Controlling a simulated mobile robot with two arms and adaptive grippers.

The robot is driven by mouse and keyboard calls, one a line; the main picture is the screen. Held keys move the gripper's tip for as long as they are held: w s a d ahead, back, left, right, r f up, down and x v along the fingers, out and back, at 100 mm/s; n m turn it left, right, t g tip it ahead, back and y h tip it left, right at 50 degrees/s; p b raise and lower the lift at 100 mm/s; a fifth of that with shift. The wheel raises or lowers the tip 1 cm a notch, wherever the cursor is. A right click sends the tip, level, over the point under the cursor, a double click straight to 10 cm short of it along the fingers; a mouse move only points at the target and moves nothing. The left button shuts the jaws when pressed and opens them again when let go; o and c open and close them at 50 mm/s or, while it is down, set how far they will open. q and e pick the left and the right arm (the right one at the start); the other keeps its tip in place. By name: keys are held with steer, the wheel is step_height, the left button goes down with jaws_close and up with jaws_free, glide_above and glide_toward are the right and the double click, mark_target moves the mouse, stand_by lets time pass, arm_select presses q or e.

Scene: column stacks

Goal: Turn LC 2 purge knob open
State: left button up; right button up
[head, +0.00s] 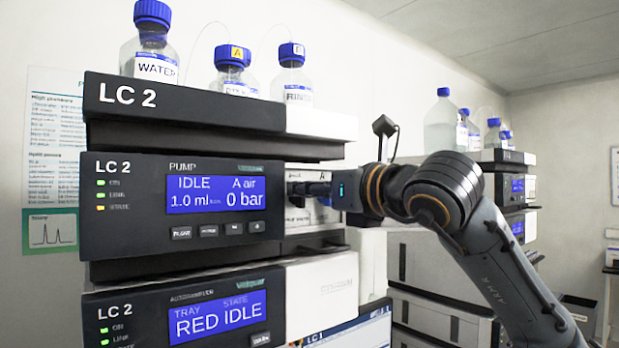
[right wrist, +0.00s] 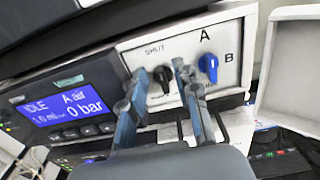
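The LC 2 pump module (head: 130,190) shows a blue screen (head: 215,194) reading IDLE, A air, 1.0 ml and 0 bar. In the right wrist view a black knob (right wrist: 163,78) sits on the white panel beside the screen, below the word SHUT. I take it for the purge knob. My right gripper (right wrist: 160,72) faces this panel, its two fingers apart, one on each side of the black knob in the picture. I cannot tell whether they touch it. In the head view my right gripper (head: 308,188) hides the knob. My left gripper is not in view.
A blue knob (right wrist: 208,66) marked A and B is close to the right finger. The autosampler module (head: 190,315) is below the pump. Bottles (head: 150,55) stand on top. Another stack (head: 512,200) stands at the right, beyond my arm.

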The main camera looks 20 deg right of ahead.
steer(key=shift+w, duration=0.3)
jaws_close()
steer(key=shift+s+a+n, duration=0.1)
steer(key=shift+n, duration=0.2)
steer(key=shift+s+a+f+n+b, duration=0.2)
steer(key=shift+n+b, duration=0.6)
steer(key=shift+n, duration=2)
steer(key=shift+w+a+f+n+b, duration=0.1)
steer(key=shift+a+f+n+b, duration=0.45)
steer(key=shift+n, duration=2.25)
steer(key=shift+s+d+n+b, duration=0.1)
steer(key=shift+n+b, duration=0.95)
steer(key=shift+n, duration=1.75)
